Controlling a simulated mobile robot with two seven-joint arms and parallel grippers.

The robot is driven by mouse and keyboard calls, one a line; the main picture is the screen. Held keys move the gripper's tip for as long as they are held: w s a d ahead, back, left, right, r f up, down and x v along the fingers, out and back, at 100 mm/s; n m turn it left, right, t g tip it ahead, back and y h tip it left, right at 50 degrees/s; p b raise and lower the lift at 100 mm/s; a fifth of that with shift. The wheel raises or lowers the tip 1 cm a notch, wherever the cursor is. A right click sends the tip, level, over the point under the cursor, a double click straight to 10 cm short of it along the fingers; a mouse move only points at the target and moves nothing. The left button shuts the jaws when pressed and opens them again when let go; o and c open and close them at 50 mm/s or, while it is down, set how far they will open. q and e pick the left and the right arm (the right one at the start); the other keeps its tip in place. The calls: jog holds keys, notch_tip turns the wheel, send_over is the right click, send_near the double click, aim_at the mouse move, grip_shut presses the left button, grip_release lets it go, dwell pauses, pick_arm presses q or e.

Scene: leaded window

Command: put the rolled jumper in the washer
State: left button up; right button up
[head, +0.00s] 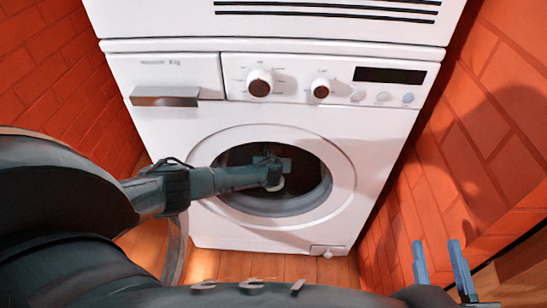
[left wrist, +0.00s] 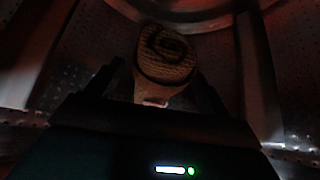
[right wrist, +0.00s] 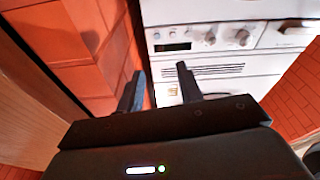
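The white washer (head: 385,150) stands ahead with its round front opening uncovered. My left arm reaches through this opening, and my left gripper (head: 272,178) is inside the dark drum. In the left wrist view, the rolled jumper (left wrist: 165,55), tan with a dark spiral end, lies in the perforated drum (left wrist: 85,50). My left gripper's fingers (left wrist: 158,80) are spread on either side of its near end, with gaps visible. The head view does not show the jumper clearly. My right gripper (head: 440,255) is open and empty at the lower right; it also shows in the right wrist view (right wrist: 160,78).
Orange brick walls stand close on the left (head: 50,80) and right (head: 490,120). Another white appliance (head: 330,25) sits on top of the washer. A grey edge (head: 175,250), perhaps the open door, shows beside my left arm. The wooden floor (head: 240,265) is clear in front.

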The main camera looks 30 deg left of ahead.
pick_arm(q)
jog(key=shift+o, duration=1.1)
jog(key=p+v, duration=0.2)
jog(key=shift+s+d+r, duration=0.1)
jog(key=shift+s+r, duration=0.05)
jog(key=shift+r, duration=0.15)
jog(key=shift+p+v, duration=1.8)
jog(key=shift+v, duration=0.65)
pick_arm(e)
jog(key=shift+w+d+f+m+g+h, duration=0.1)
jog(key=shift+d+m+g+h, duration=0.2)
jog(key=shift+d+g+h, duration=0.7)
pick_arm(q)
jog(key=shift+s+f, duration=0.1)
jog(key=shift+f, duration=0.05)
pick_arm(e)
jog(key=shift+a+t, duration=0.15)
jog(key=shift+t, duration=0.15)
